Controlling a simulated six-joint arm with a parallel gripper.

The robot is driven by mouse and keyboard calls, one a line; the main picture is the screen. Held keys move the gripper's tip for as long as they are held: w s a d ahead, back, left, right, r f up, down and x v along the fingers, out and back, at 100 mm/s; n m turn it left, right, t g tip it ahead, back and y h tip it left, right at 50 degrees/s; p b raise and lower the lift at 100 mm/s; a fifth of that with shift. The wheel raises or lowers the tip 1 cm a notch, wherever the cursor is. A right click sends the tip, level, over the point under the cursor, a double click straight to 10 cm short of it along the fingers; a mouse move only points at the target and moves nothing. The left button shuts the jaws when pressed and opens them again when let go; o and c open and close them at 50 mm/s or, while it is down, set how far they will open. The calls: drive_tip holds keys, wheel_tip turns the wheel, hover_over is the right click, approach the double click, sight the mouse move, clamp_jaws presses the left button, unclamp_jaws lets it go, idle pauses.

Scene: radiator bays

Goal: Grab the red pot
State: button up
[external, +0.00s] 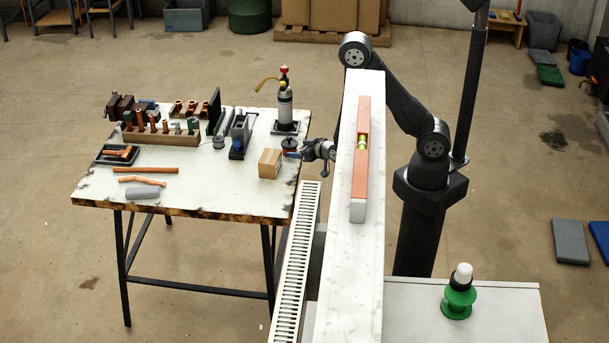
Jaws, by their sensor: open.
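A cardboard box (270,163) is close left of the pot. A gas torch (285,105) stands behind it. A wall with a spirit level (361,165) on top runs between my arm and the table, with a radiator (296,265) below. The table's front right is clear.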

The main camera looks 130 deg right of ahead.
sight(295, 148)
drive_tip(key=x, duration=0.6)
drive_tip(key=shift+s+d+f, duration=0.1)
drive_tip(key=shift+d, duration=0.15)
drive_tip(key=c, duration=1.4)
clamp_jaws()
drive_tip(key=shift+r, duration=0.2)
